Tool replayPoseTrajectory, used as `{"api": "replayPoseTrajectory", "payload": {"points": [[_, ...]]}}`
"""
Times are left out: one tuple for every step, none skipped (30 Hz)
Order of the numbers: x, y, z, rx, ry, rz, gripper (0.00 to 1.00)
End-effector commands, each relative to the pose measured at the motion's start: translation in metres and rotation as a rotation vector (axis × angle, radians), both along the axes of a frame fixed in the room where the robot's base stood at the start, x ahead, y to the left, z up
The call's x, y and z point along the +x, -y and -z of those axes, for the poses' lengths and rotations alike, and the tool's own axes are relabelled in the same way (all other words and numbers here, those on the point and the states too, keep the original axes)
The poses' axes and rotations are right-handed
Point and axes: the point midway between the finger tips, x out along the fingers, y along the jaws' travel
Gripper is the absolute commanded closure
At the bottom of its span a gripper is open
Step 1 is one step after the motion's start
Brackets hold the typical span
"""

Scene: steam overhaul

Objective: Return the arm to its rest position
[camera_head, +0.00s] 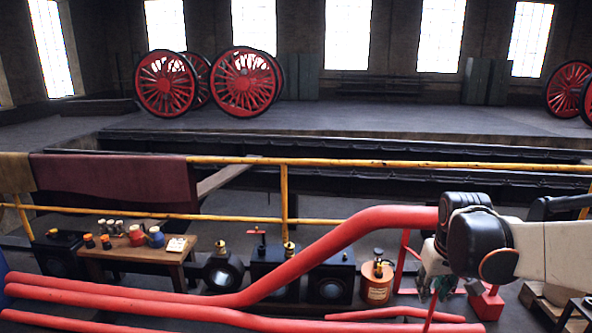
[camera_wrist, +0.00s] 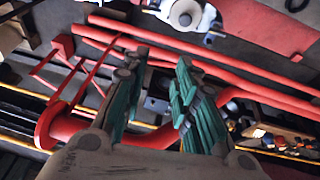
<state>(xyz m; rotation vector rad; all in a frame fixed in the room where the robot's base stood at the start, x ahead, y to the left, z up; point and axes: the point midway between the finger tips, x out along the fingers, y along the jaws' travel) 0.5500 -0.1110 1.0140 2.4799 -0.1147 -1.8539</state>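My arm (camera_head: 553,250) reaches in from the right edge in the head view, with a pale link and a dark joint. Below and left of that joint, my gripper (camera_head: 437,285) hangs partly behind the arm, small and hard to read there. In the wrist view my gripper (camera_wrist: 155,72) shows two teal fingers standing apart. The gap between them is empty, with only background behind it, so it is open and holds nothing.
Red pipes (camera_head: 345,236) cross the front, one rising close to my arm's joint. A yellow railing (camera_head: 390,164) runs behind. A wooden table (camera_head: 132,253) with small jars stands left. An orange-brown canister (camera_head: 376,287) stands left of my gripper. Spoked red wheels (camera_head: 243,84) stand far back.

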Motion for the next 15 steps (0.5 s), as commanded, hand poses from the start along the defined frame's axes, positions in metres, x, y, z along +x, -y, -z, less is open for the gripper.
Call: {"api": "replayPoseTrajectory", "payload": {"points": [[-0.010, -0.012, -0.007, -0.001, 0.018, -0.008, 0.73], [-0.014, -0.018, -0.011, -0.001, 0.031, -0.010, 0.73], [-0.020, -0.025, -0.016, -0.001, 0.046, -0.013, 0.73], [-0.025, -0.031, -0.019, -0.001, 0.059, -0.016, 0.73], [-0.030, -0.036, -0.022, 0.000, 0.071, -0.019, 0.73], [-0.037, -0.043, -0.026, 0.001, 0.086, -0.021, 0.73], [-0.042, -0.048, -0.029, 0.002, 0.099, -0.024, 0.73], [-0.047, -0.054, -0.031, 0.004, 0.109, -0.026, 0.73], [-0.054, -0.060, -0.034, 0.006, 0.126, -0.029, 0.73], [-0.059, -0.065, -0.036, 0.007, 0.137, -0.032, 0.73], [-0.065, -0.069, -0.038, 0.009, 0.149, -0.035, 0.73], [-0.072, -0.075, -0.040, 0.012, 0.165, -0.037, 0.73], [-0.077, -0.079, -0.042, 0.015, 0.176, -0.040, 0.73], [-0.082, -0.084, -0.043, 0.017, 0.188, -0.043, 0.73], [-0.090, -0.089, -0.044, 0.020, 0.203, -0.046, 0.73]]}}
